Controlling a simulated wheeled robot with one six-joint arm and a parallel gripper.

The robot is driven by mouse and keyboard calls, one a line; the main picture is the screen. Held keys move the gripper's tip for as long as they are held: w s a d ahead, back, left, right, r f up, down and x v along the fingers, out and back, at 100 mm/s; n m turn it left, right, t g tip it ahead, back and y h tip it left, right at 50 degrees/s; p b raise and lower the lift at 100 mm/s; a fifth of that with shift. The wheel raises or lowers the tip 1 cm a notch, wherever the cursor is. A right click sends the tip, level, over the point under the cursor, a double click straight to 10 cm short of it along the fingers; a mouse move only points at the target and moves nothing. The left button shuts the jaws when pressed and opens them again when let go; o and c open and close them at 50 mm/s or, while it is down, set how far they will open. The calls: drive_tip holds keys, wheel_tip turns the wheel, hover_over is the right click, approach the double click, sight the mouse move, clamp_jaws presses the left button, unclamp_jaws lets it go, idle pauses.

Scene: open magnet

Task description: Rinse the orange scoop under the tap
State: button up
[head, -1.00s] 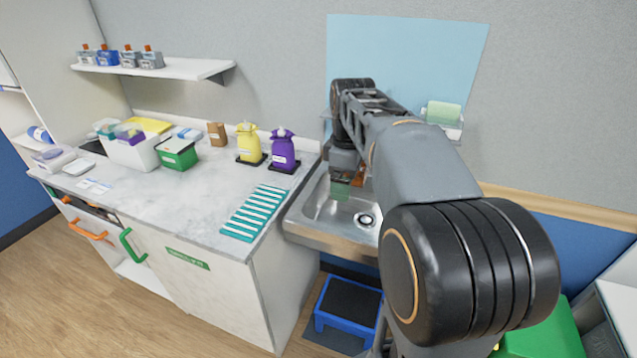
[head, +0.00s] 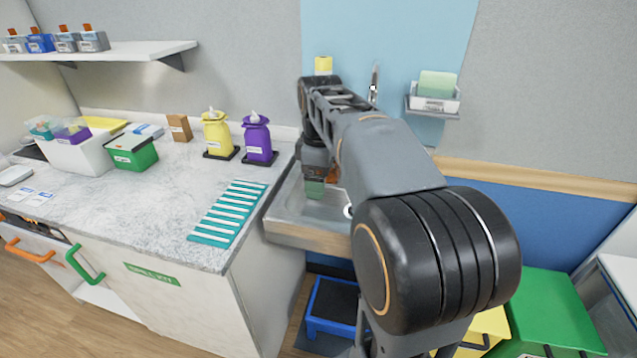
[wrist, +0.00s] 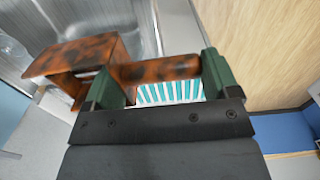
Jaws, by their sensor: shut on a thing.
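The orange scoop (wrist: 88,66) is in my gripper (wrist: 165,72), with dark brown patches over its cup and handle. In the wrist view my green fingers are shut on its handle, and the cup sticks out to the left. In the head view my gripper (head: 315,188) hangs over the left part of the metal sink (head: 285,228), with a bit of orange beside it. The tap (head: 374,82) shows only as a metal piece behind my arm. Its spout is hidden, and I cannot tell whether water runs.
A teal ribbed mat (head: 227,212) lies on the counter left of the sink. Yellow (head: 217,135) and purple (head: 257,140) bottles stand behind it. A wall holder (head: 432,100) is at right. A blue step stool (head: 331,305) is below the sink.

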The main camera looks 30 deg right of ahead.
drive_tip(key=w+d+f+p, duration=0.1)
drive_tip(key=w+d+f, duration=0.1)
drive_tip(key=d, duration=1.1)
drive_tip(key=shift+d+f+p, duration=0.25)
drive_tip(key=shift+f+p, duration=0.1)
drive_tip(key=shift+p, duration=0.05)
drive_tip(key=shift+d, duration=0.1)
idle(0.6)
drive_tip(key=shift+s, duration=0.55)
drive_tip(key=shift+w, duration=0.25)
drive_tip(key=shift+w+p, duration=0.35)
drive_tip(key=shift+p, duration=0.1)
drive_tip(key=shift+s, duration=0.25)
